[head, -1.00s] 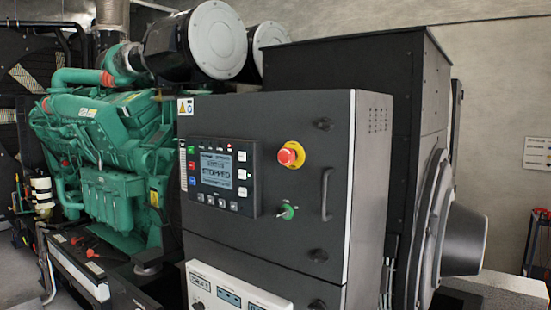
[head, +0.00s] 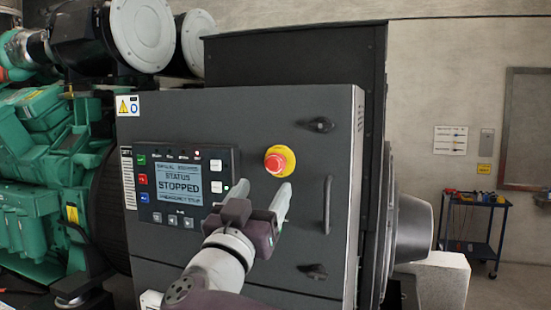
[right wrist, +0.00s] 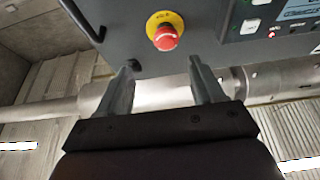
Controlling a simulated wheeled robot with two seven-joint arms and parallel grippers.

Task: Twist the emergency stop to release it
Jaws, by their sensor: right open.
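The emergency stop (head: 275,162) is a red mushroom button on a yellow round base, on the dark cabinet door (head: 260,118). It also shows in the right wrist view (right wrist: 165,38), just beyond the fingertips and roughly centred between them. My right gripper (head: 262,187) is open and empty, its two pale fingers apart just below the button in the head view. In the right wrist view the gripper (right wrist: 163,65) has a clear gap short of the button. My left gripper is not in view.
The control panel (head: 184,186) left of the button reads STOPPED. A door handle (head: 327,190) and two dark latches (head: 318,125) stand out on the right of the door. A green engine (head: 30,190) is at left. A tool cart (head: 470,225) stands far right.

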